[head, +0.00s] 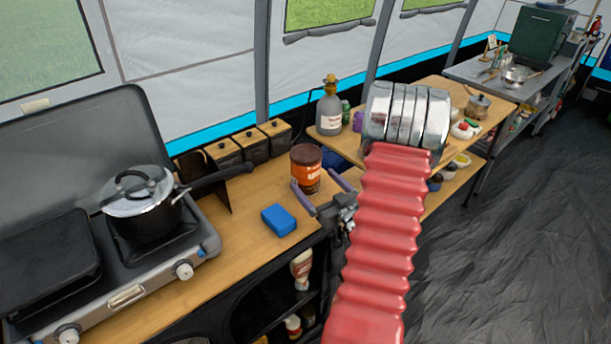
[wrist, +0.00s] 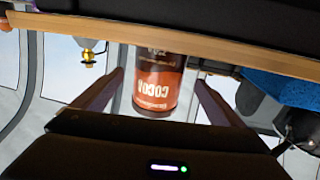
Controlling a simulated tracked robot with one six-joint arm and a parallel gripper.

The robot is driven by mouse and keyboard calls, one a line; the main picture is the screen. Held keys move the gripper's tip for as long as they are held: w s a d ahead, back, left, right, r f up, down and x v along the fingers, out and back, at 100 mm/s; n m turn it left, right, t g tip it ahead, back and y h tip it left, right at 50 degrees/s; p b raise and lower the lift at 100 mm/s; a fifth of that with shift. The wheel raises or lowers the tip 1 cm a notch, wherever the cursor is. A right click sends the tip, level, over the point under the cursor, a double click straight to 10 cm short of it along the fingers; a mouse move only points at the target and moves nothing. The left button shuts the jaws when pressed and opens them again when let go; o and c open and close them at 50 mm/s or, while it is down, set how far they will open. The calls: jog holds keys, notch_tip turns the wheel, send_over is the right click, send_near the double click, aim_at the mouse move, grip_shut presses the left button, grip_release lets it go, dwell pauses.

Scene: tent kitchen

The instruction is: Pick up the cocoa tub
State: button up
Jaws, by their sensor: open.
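The cocoa tub (head: 307,165) is a brown tub with an orange label and a dark lid. It stands upright on the wooden counter, to the right of the stove. My gripper (head: 312,177) is open, with its two purple fingers pointing at the tub from the front right, one toward each side. In the wrist view, which appears upside down, the tub (wrist: 156,80) shows between the spread fingers (wrist: 159,76), with a gap on each side. I cannot tell how far the fingertips reach around it.
A blue sponge (head: 279,220) lies on the counter in front of the tub. Dark wood-lidded canisters (head: 249,146) stand behind and left. A pot (head: 146,212) sits on the stove, its handle (head: 215,178) reaching toward the tub. A grey bottle (head: 329,112) stands beyond.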

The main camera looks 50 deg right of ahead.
aim_at(306, 153)
jog(key=shift+w+d, duration=0.15)
jog(key=shift+w, duration=0.5)
jog(key=shift+x, duration=2.6)
jog(key=shift+d, duration=0.1)
jog(key=shift+c, duration=0.4)
jog(key=c, duration=1.3)
jog(key=shift+r, duration=5.05)
